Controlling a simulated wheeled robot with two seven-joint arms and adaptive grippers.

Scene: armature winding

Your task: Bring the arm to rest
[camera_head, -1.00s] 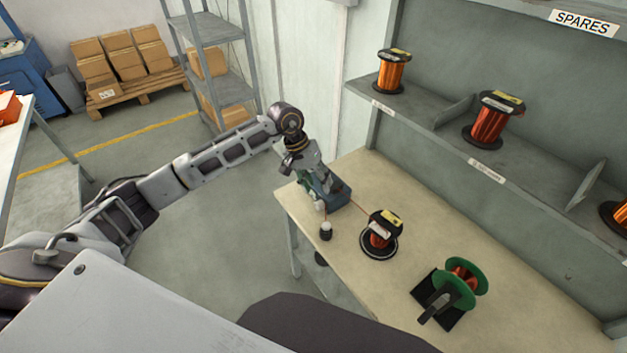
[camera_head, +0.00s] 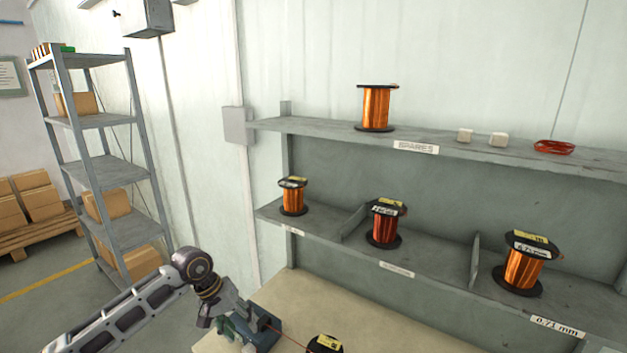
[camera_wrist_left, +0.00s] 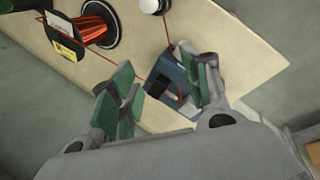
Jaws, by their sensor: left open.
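My left arm comes in from the lower left in the head view. Its gripper (camera_head: 235,326) is over the left end of the workbench, at a blue winding device (camera_head: 265,337). In the left wrist view the gripper's green-padded fingers (camera_wrist_left: 163,80) stand apart, with the blue device (camera_wrist_left: 163,66) beyond the gap and nothing visibly held. Whether the fingers touch the device is unclear. An orange-red wire runs from the device to a copper wire spool (camera_wrist_left: 97,24) on the bench; only the spool's top (camera_head: 325,344) shows in the head view. My right gripper is out of view.
The bench top (camera_head: 310,297) stands below a wall shelf (camera_head: 340,240) with several copper spools. An upper SPARES shelf (camera_head: 340,128) holds another spool (camera_head: 375,107). A grey rack (camera_head: 110,172) and boxes on a pallet stand at left.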

